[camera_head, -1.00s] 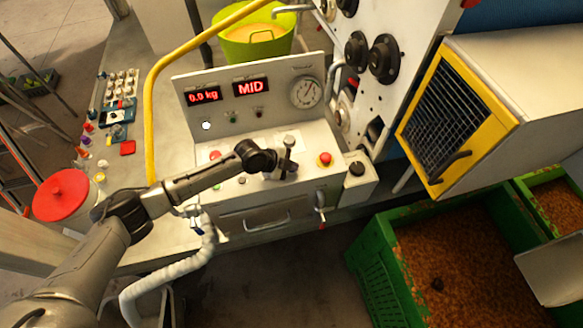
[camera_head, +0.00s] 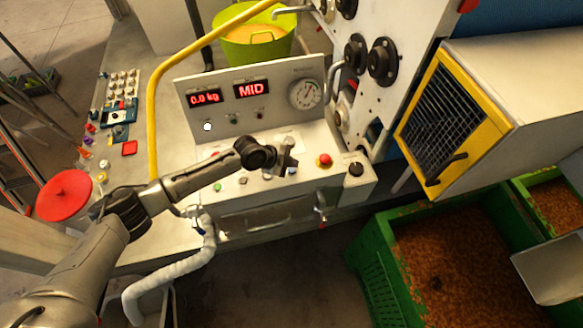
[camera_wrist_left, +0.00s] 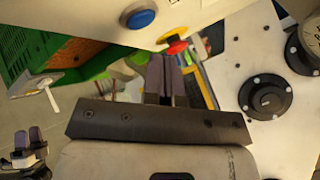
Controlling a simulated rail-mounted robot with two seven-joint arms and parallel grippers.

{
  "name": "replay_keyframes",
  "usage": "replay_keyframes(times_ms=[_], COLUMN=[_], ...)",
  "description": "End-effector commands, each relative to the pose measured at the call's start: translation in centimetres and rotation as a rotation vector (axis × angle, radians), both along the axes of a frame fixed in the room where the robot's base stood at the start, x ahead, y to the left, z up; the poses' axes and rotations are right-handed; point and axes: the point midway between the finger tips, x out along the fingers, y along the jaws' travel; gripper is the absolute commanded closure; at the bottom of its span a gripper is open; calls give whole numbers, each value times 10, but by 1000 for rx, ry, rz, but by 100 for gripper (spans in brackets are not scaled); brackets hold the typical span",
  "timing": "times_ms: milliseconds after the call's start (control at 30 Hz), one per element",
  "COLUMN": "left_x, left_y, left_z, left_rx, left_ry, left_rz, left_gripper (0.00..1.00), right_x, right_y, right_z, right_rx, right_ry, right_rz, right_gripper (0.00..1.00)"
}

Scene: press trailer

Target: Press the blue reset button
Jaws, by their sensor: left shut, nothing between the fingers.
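The blue button (camera_wrist_left: 140,19) is a round cap in a dark ring on the pale panel, at the top of the left wrist view. In the head view it is too small and too close to my left gripper to make out surely. My left gripper (camera_head: 288,158) is over the sloping front of the white console (camera_head: 225,205), left of a red mushroom button (camera_head: 324,160). In the left wrist view its two fingers (camera_wrist_left: 166,78) are together and empty. They appear apart from the blue button.
The red mushroom button on its yellow base (camera_wrist_left: 176,44) is close to the blue one. The console's upright panel carries lit displays (camera_head: 250,89) and a gauge (camera_head: 305,94). A yellow rail (camera_head: 152,120) runs along its left. A green crate (camera_head: 372,270) stands at lower right.

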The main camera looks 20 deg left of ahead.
Motion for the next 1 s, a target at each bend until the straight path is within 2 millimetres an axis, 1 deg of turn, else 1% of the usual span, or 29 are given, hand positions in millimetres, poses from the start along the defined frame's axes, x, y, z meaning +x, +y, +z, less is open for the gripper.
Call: replay_keyframes(times_ms=[33, 100, 300, 400, 1000], left_x=[0, 0, 0, 0, 0], left_y=[0, 0, 0, 0, 0], left_z=[8, 15, 34, 39, 39], left_rx=[0, 1, 0, 0, 0], left_ry=[-1, -1, -1, -1, 0], left_rz=[0, 0, 0, 1, 0], left_gripper=[100, 100, 100, 100, 100], right_x=[0, 0, 0, 0, 0], right_y=[0, 0, 0, 0, 1], right_z=[6, 11, 24, 26, 26], right_rx=[0, 0, 0, 0, 3], right_ry=[0, 0, 0, 0, -1], right_rz=[0, 0, 0, 0, -1], right_gripper=[57, 57, 57, 57, 57])
